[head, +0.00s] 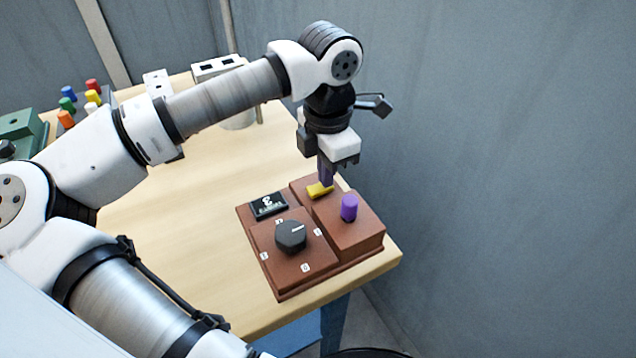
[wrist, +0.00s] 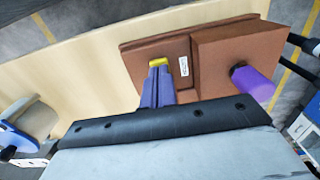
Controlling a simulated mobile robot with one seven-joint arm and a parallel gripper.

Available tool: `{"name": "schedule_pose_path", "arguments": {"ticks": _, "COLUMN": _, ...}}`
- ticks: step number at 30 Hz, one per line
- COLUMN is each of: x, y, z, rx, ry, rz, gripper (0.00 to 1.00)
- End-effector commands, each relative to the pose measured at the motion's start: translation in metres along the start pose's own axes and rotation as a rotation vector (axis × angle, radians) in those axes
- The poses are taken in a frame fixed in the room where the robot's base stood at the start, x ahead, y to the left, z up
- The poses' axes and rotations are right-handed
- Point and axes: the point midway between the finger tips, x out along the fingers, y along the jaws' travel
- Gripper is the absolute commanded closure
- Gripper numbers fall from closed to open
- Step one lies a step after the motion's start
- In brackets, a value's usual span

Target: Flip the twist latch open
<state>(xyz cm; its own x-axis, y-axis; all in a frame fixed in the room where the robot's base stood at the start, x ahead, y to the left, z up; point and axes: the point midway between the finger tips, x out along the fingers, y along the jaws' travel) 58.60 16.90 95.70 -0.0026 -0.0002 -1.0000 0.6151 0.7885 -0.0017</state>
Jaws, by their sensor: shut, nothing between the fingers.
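The yellow twist latch (head: 319,190) sits on the back section of a brown box (head: 262,242) near the table's corner. My gripper (head: 326,180) points down over the latch, its purple-grey fingers shut with nothing between them. The fingertips are at the latch or just above it; I cannot tell whether they touch. In the wrist view the latch (wrist: 159,62) shows just past the closed fingertips (wrist: 158,70), partly hidden by them. A small white label (wrist: 184,66) is beside it on the box.
Coloured pegs (head: 80,102) stand at the far left of the wooden table (head: 180,222). A grey wall (head: 500,150) rises to the right.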

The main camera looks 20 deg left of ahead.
Motion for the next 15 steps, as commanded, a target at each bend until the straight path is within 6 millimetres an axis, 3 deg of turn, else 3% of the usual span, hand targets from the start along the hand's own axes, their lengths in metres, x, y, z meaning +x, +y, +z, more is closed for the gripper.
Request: {"name": "schedule_pose_path", "arguments": {"ticks": 15, "x": -0.045, "y": 0.0, "z": 0.0, "rx": -0.001, "ry": -0.001, "rz": 0.001, "gripper": 1.0}}
